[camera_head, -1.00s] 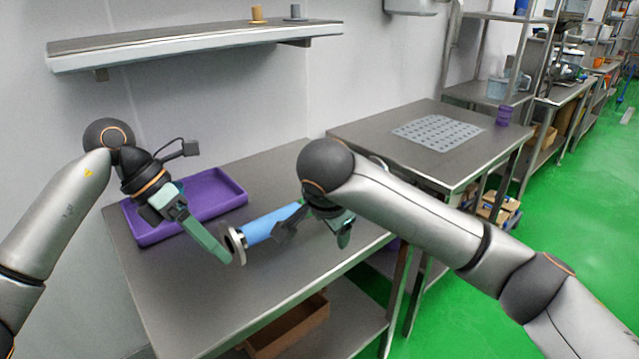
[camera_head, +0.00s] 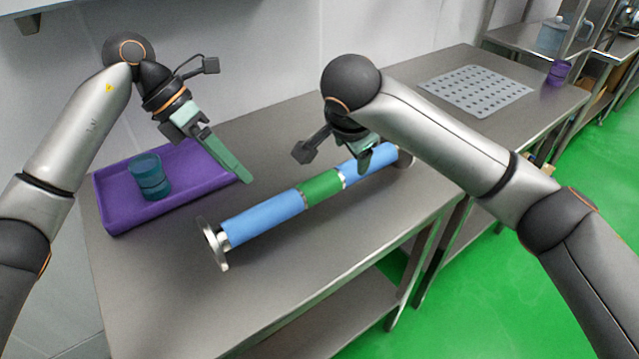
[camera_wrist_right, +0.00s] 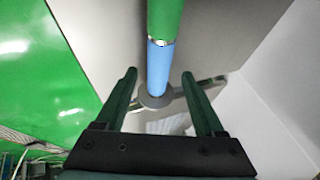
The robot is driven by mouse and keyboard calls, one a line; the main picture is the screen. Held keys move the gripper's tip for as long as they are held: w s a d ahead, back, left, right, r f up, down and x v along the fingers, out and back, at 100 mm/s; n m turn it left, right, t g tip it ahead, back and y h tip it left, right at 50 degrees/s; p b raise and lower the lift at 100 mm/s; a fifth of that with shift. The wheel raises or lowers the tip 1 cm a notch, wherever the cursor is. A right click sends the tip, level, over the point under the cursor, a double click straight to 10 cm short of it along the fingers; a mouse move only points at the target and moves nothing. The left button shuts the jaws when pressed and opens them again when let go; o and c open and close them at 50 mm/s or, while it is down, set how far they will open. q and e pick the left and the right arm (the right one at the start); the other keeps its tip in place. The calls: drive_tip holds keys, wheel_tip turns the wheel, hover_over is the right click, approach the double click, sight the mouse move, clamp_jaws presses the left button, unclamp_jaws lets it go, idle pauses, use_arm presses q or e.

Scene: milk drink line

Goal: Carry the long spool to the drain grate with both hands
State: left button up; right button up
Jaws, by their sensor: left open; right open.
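The long spool (camera_head: 320,187), blue with a green middle band and pale end flanges, lies on the near steel table, slanting from front left to back right. My left gripper (camera_head: 243,176) is open and empty, behind and apart from the spool's left part. My right gripper (camera_head: 364,166) is open at the spool's right blue part; in the right wrist view the spool (camera_wrist_right: 158,65) shows between its fingers (camera_wrist_right: 159,76), and contact cannot be told. The drain grate (camera_head: 476,91), a grey perforated plate, lies flat on the farther table at the right.
A purple tray (camera_head: 115,214) holding a teal cup (camera_head: 150,178) stands at the near table's back left. The near steel table (camera_head: 180,320) is clear in front of the spool. A purple cup (camera_head: 558,73) stands beyond the grate. Green floor (camera_head: 500,285) lies right.

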sight(269, 202)
use_arm(q)
drive_tip(key=x, duration=1.2)
drive_tip(key=shift+d+f, duration=0.2)
drive_tip(key=shift+f, duration=0.05)
use_arm(e)
drive_tip(key=x, duration=1.2)
drive_tip(key=shift+w+f, duration=0.2)
drive_tip(key=shift+w, duration=0.05)
use_arm(q)
drive_tip(key=c, duration=1.2)
use_arm(e)
drive_tip(key=shift+d, duration=0.1)
clamp_jaws()
use_arm(q)
drive_tip(key=shift+w, duration=0.1)
clamp_jaws()
drive_tip(key=shift+r, duration=0.3)
use_arm(e)
drive_tip(key=shift+w+r, duration=0.1)
drive_tip(key=shift+r, duration=0.15)
